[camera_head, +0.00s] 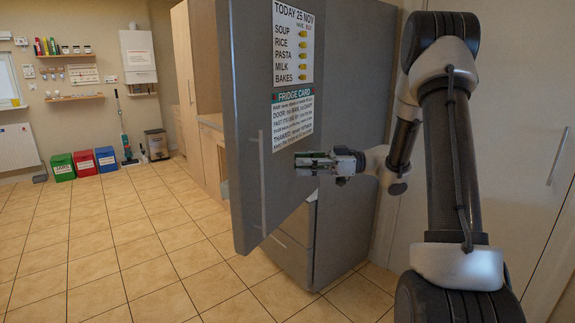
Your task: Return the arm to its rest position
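My arm rises at the right of the head view and bends over toward the left. My gripper (316,163) is at the end of it, pointing left, away from the rest of my body. It overlaps the right edge of the grey fridge door (250,100) in the picture, just below the fridge card. I cannot tell whether it touches the door. Its fingers are small and seen from the side, so their opening is unclear. I see no object held in it.
The fridge door stands swung out from the grey fridge body (350,110), with a vertical handle (262,185) and a menu sheet (293,42). A pale cabinet (525,130) is behind my arm. Tiled floor (130,240) is free at left; coloured bins (84,163) stand far off.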

